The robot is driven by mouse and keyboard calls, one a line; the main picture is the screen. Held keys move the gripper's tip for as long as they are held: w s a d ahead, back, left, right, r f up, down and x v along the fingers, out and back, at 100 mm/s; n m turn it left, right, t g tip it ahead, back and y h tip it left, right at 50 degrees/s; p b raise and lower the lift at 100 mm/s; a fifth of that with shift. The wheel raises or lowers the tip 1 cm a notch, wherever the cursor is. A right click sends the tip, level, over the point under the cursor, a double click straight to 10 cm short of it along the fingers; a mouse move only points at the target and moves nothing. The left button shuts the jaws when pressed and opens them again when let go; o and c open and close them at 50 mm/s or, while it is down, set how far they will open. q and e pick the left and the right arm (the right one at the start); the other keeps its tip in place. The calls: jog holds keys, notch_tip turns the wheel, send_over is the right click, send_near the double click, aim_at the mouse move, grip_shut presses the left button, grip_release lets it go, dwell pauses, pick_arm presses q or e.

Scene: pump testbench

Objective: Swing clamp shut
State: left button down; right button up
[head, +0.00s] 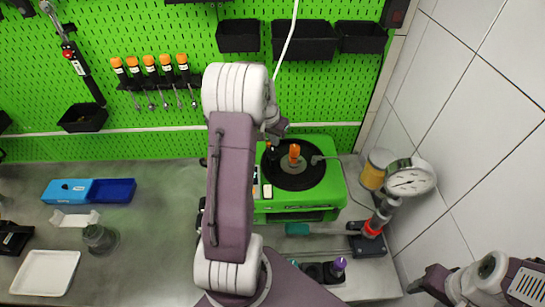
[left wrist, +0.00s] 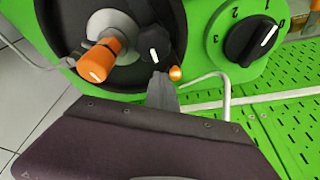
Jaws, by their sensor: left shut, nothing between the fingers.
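The green pump testbench (head: 325,195) stands at the bench's back, with a round black plate (head: 290,175) on top. An orange-handled part (head: 294,154), likely the clamp, stands on the plate; in the left wrist view the orange handle (left wrist: 100,60) sits on a grey round mount. A black knob and a small orange tip (left wrist: 175,73) are to its right. My left gripper (head: 274,128) is shut and empty, behind the plate; its fingers (left wrist: 160,85) show close below the orange tip, contact unclear. My right gripper (head: 430,281) is partly seen at lower right.
A black dial (left wrist: 252,41) with numbers is right of the plate, beside a bent light rod (left wrist: 222,88). A gauge (head: 408,177) stands right of the testbench. Blue trays (head: 88,191) lie at left. Orange-handled tools (head: 150,62) hang on the green pegboard.

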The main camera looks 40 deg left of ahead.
pick_arm(q)
jog(key=shift+s+a, duration=0.6)
jog(key=shift+a, duration=0.2)
jog(key=shift+s+a+b, duration=0.3)
jog(key=shift+s, duration=0.25)
jog(key=shift+s+a+b, duration=0.25)
jog(key=shift+s+b, duration=0.05)
jog(key=shift+s, duration=0.2)
